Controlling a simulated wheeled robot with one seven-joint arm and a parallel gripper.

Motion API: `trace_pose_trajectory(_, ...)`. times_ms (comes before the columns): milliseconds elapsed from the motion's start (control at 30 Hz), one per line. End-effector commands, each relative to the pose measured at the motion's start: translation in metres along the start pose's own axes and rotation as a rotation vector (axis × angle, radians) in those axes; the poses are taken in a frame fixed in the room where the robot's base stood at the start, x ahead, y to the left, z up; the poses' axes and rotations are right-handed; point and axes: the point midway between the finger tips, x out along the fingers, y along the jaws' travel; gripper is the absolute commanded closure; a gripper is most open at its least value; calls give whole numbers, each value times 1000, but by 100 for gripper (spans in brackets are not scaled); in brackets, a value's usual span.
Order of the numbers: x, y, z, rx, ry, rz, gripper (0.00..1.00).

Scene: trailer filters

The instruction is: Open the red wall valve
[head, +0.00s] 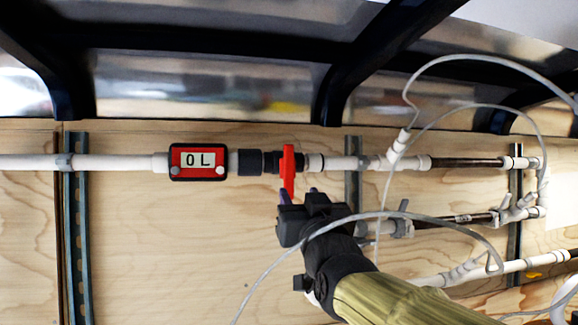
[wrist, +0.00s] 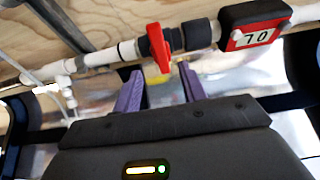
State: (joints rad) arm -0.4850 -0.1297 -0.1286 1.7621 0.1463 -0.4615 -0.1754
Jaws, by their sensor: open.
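The red valve handle (head: 288,170) sits on the white and black pipe along the wooden wall and stands crosswise to the pipe. It also shows in the wrist view (wrist: 158,48), its free end pointing toward the gap between my fingers. My gripper (head: 297,193) is just below the handle in the head view. In the wrist view its two purple fingers (wrist: 160,70) are apart, one to each side of the handle's end, with nothing held. Whether the handle's tip is within the fingers' depth is hard to tell.
A red flow meter (head: 198,162) reading "0 L" is left of the valve on the same pipe. Lower pipes with fittings (head: 455,219) are on the right. Thin pale tubing (head: 268,272) loops around my arm. A dark frame (head: 335,95) runs above.

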Motion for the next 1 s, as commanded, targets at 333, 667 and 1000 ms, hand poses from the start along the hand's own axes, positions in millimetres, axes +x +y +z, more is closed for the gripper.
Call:
trace_pose_trajectory(333, 63, 0, -4, -3, -1, 0, 58)
trace_pose_trajectory(667, 99, 0, -1, -2, 0, 0, 58)
trace_pose_trajectory(1000, 100, 0, 0, -1, 1, 0, 68)
